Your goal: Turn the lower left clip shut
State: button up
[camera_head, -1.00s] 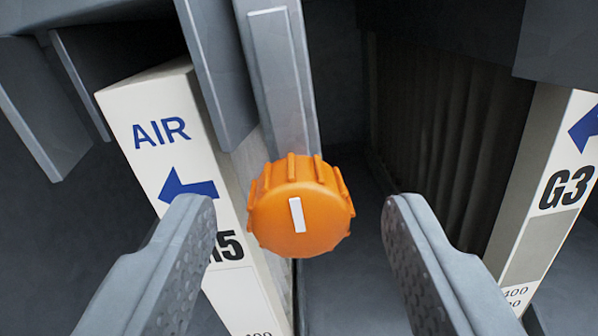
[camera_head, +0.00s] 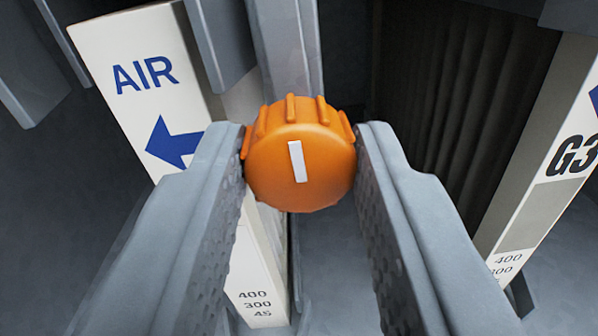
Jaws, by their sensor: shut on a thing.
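The clip is a round orange knob (camera_head: 300,170) with ribs around its rim and a white mark on its face. The white mark runs nearly upright, its top tipped slightly left. My gripper (camera_head: 300,155) is shut on the knob, one finger against its left side and one against its right. A grey upright bar (camera_head: 287,50) stands behind the knob. The knob's back is hidden.
A white filter frame (camera_head: 140,90) marked AIR with a blue arrow stands left, close behind my left finger. Another white frame (camera_head: 545,165) marked G3 stands right, beside dark pleated material (camera_head: 450,120). Grey brackets (camera_head: 215,50) hang above left.

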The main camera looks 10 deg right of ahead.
jog(key=n, duration=1.3)
jog(key=shift+f+n, duration=0.1)
jog(key=shift+n, duration=0.2)
jog(key=shift+n+y, duration=0.3)
jog(key=shift+n, duration=1.6)
jog(key=o, duration=1)
jog(key=shift+c, duration=0.2)
